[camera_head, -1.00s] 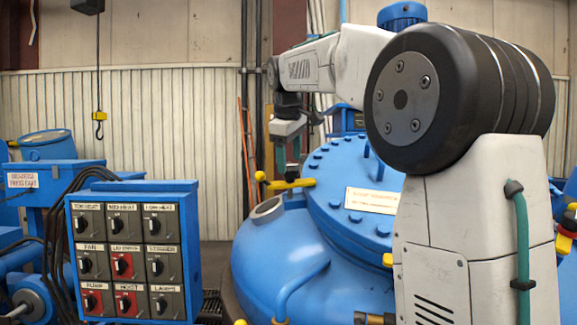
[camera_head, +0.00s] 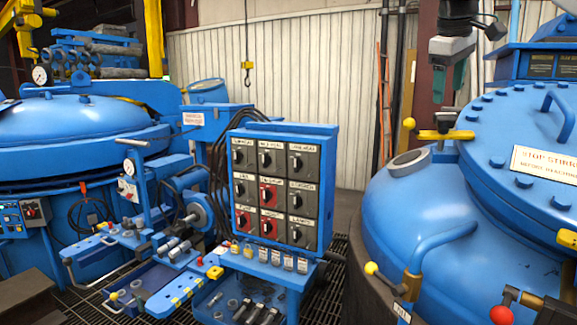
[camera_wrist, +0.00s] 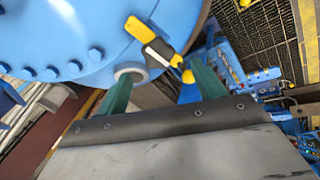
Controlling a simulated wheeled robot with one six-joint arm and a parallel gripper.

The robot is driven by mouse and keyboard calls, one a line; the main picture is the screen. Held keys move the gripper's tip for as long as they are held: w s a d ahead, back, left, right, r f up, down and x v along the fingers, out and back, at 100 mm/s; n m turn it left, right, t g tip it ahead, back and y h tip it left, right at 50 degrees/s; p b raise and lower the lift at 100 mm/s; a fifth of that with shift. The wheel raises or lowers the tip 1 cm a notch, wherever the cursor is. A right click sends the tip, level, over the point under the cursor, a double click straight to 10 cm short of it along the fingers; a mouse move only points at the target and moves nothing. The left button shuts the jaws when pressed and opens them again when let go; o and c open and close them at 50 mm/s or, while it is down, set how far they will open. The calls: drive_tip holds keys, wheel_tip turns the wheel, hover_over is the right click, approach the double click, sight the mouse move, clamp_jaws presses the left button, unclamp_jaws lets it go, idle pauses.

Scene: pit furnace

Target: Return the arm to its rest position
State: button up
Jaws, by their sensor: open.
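My gripper (camera_head: 448,82) hangs at the upper right in the head view, fingers pointing down. Its two green fingers are apart with nothing between them. It is above a yellow-and-black handle (camera_head: 447,134) with a round yellow knob on the blue furnace vessel, and a gap shows between them. In the wrist view my gripper (camera_wrist: 160,88) is open, and the handle (camera_wrist: 153,41) shows beyond the fingertips, close to a round pale port (camera_wrist: 130,72). Most of my arm is outside the head view.
The blue furnace vessel (camera_head: 408,215) with its bolted lid fills the right. A blue switch panel (camera_head: 330,190) stands mid-picture beside a cluttered bench. Another blue vessel (camera_head: 80,130) is at left. A hook (camera_head: 248,66) hangs at the back. Dark grating covers the floor.

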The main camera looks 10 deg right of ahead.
drive_tip(key=s+a+f+m+y, duration=0.1)
drive_tip(key=s+a+f, duration=0.4)
drive_tip(key=s+f, duration=0.5)
drive_tip(key=s+a+f+m+g+y, duration=0.1)
drive_tip(key=s+a+f+m, duration=0.1)
drive_tip(key=s+a+f, duration=0.4)
drive_tip(key=s+a+f+m+g, duration=0.1)
drive_tip(key=s+a+f, duration=0.5)
drive_tip(key=s+f, duration=0.9)
drive_tip(key=shift+s+a+f+m+y, duration=0.2)
drive_tip(key=shift+s+f+m+y, duration=0.2)
drive_tip(key=shift+f+m, duration=0.15)
